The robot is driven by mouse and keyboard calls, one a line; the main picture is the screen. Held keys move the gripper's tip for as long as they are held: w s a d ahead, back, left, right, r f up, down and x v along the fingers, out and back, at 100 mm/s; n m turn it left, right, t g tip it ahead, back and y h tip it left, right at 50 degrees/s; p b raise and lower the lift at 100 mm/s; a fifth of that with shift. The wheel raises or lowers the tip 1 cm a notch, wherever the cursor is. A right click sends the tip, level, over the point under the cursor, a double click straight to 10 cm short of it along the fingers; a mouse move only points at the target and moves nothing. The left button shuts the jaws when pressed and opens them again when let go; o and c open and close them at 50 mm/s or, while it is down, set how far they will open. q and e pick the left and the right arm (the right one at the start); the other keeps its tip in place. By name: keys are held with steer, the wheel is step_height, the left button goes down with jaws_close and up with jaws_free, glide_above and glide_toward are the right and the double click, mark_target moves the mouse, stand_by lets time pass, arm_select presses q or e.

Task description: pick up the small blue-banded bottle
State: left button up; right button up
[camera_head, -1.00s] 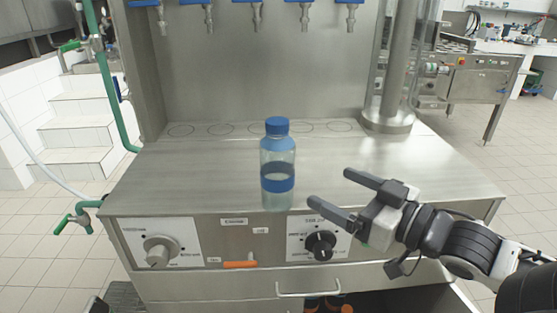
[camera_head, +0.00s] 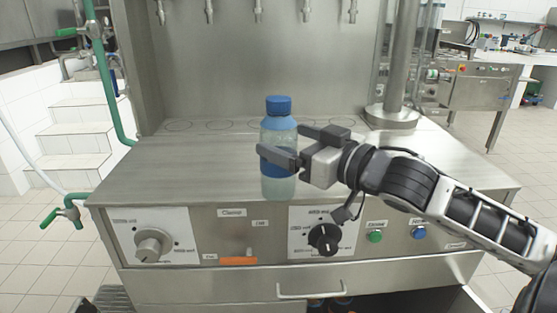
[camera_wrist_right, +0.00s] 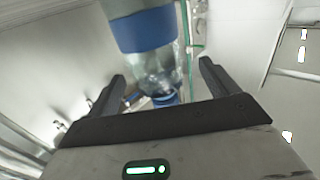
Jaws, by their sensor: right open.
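The small clear bottle (camera_head: 279,131) has a blue cap and a blue band. It stands upright on the steel counter (camera_head: 200,165) near its front edge. My right gripper (camera_head: 281,141) is open at the bottle from the right. One finger passes in front of the bottle and hides part of its band; the other is at its far right side. In the right wrist view the bottle (camera_wrist_right: 148,32) appears upside down between the directions of the two open fingers (camera_wrist_right: 161,75). Contact cannot be told. My left gripper is not in view.
A steel column (camera_head: 400,70) stands at the back right. Knobs (camera_head: 325,238) sit on the front panel below. The counter left of the bottle is clear.

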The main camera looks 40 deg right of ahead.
steer(key=shift+d+f+x, duration=0.1)
steer(key=shift+f+x, duration=0.05)
steer(key=shift+x, duration=0.75)
steer(key=shift+d+f+x, duration=0.1)
steer(key=shift+f+x, duration=0.05)
steer(key=shift+x, duration=0.75)
steer(key=shift+d+f+x, duration=0.1)
steer(key=shift+f+x, duration=0.05)
steer(key=shift+x, duration=0.7)
steer(key=shift+w, duration=0.1)
steer(key=c, duration=1.2)
steer(key=shift+r, duration=0.1)
steer(key=c, duration=0.3)
steer(key=shift+r, duration=0.1)
steer(key=shift+c, duration=0.2)
